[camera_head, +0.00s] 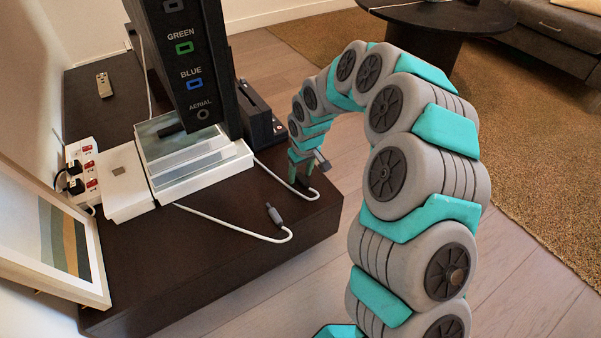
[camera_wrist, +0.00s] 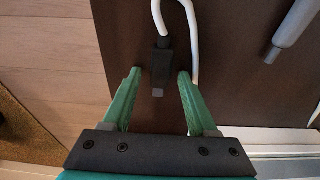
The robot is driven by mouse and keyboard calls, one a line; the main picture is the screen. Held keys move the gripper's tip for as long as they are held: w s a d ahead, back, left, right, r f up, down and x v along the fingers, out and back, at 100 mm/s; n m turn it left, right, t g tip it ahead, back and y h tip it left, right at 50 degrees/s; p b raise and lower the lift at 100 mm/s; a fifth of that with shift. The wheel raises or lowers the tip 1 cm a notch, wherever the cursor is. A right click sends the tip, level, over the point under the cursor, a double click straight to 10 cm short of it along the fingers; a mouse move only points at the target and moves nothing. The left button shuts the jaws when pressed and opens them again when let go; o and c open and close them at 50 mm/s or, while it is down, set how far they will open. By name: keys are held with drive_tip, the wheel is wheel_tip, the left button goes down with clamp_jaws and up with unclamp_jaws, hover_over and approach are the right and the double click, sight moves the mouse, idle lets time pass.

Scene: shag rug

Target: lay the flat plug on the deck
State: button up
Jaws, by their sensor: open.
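My gripper (camera_head: 300,182) is low over the right end of a dark cabinet top (camera_head: 240,265), its fingers open. In the wrist view, a dark, flat-sided plug (camera_wrist: 161,62) on a white cable lies between the spread fingertips of the gripper (camera_wrist: 160,75), with gaps showing at both sides. Whether it rests on the cabinet top is hard to tell. A second plug, grey and rounder (camera_head: 274,214), lies on the cabinet top to the left; it also shows in the wrist view (camera_wrist: 294,28). I cannot tell which surface is the deck.
A white box (camera_head: 127,180), a power strip (camera_head: 84,165), a leaning picture frame (camera_head: 85,225) and a remote (camera_head: 104,85) are leftward. The cabinet's front top is mostly clear.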

sight(304, 181)
drive_tip(key=shift+r, duration=0.15)
wheel_tip(304, 181, up, 12)
drive_tip(key=s+d+p, duration=0.1)
drive_tip(key=s, duration=0.1)
idle(0.4)
drive_tip(key=s+d+r+m+g, duration=0.1)
drive_tip(key=s+d, duration=0.4)
drive_tip(key=s, duration=0.8)
drive_tip(key=s+d+r+m+g, duration=0.1)
drive_tip(key=s+d+r+m, duration=0.2)
drive_tip(key=s, duration=1)
drive_tip(key=s+d+r+m+g+h, duration=0.1)
drive_tip(key=s+d+r, duration=0.3)
drive_tip(key=s+d, duration=0.4)
drive_tip(key=s+m, duration=0.1)
drive_tip(key=s, duration=0.4)
drive_tip(key=shift+d+r+m, duration=0.2)
drive_tip(key=shift+r+m, duration=0.1)
drive_tip(key=shift+m, duration=0.1)
drive_tip(key=shift+a, duration=0.15)
